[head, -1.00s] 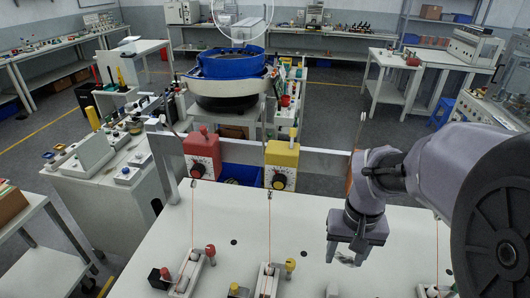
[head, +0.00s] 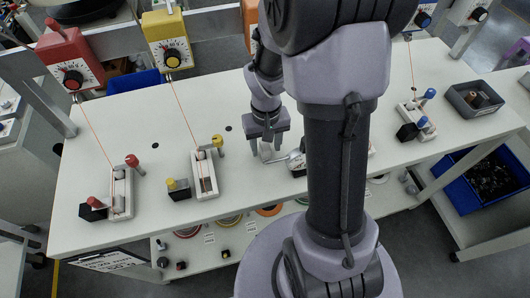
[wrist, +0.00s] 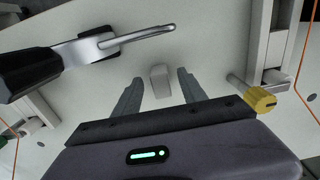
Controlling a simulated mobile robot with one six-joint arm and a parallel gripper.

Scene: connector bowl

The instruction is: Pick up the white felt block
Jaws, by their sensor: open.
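The white felt block (wrist: 160,82) is a small pale block on the white bench top. In the wrist view it lies between the tips of my gripper's two fingers (wrist: 159,77), with a gap on each side. In the head view my gripper (head: 265,140) points down low over the bench, and the small white block (head: 265,153) shows just below it. My gripper is open and holds nothing. I cannot tell how far the fingertips are above the bench.
A tool with a dark handle and curved metal end (wrist: 125,40) lies close by. A fixture with a yellow knob (wrist: 262,100) stands on the other side. More fixtures (head: 205,175) and a grey bin (head: 474,98) are on the bench (head: 330,60). My arm hides part of it.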

